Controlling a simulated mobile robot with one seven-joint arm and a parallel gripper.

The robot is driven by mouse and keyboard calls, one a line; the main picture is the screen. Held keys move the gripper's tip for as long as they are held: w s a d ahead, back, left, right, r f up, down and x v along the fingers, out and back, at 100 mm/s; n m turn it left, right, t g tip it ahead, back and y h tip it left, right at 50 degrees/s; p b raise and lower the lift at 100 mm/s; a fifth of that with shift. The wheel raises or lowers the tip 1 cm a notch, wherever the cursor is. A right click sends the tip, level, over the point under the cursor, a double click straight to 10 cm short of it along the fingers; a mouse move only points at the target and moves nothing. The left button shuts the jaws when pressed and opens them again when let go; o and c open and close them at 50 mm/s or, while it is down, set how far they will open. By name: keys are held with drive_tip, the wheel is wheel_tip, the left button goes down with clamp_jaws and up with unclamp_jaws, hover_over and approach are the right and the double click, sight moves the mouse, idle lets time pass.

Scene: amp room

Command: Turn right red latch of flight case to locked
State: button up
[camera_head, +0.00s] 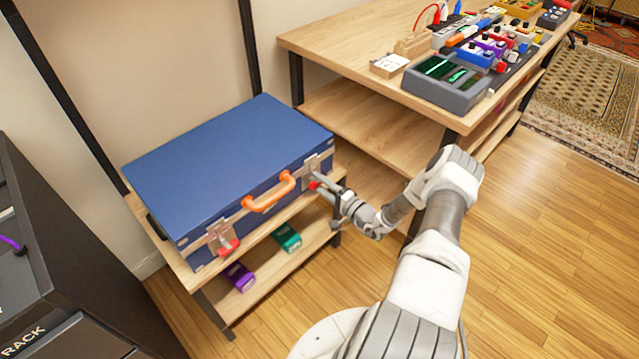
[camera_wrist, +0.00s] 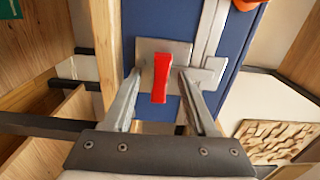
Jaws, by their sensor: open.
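A closed blue flight case (camera_head: 225,165) lies on a wooden shelf unit, with an orange handle (camera_head: 268,193) on its front. The right red latch (camera_head: 314,185) is at the front right corner, partly hidden by my gripper. In the wrist view the red latch lever (camera_wrist: 160,78) stands upright in the picture on a metal plate (camera_wrist: 205,65). My gripper (camera_head: 325,184) is at this latch; in the wrist view its fingers (camera_wrist: 160,88) are open, one on each side of the lever. I cannot tell if they touch it. The left red latch (camera_head: 228,246) is at the front left.
A purple box (camera_head: 238,276) and a green box (camera_head: 287,237) are on the lower shelf. A wooden workbench (camera_head: 350,50) with several devices stands right of the case. A dark rack (camera_head: 60,270) stands at left. The wooden floor (camera_head: 560,250) at right is clear.

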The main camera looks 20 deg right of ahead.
drive_tip(key=p+v, duration=0.2)
drive_tip(key=v, duration=1.5)
drive_tip(key=shift+p, duration=0.4)
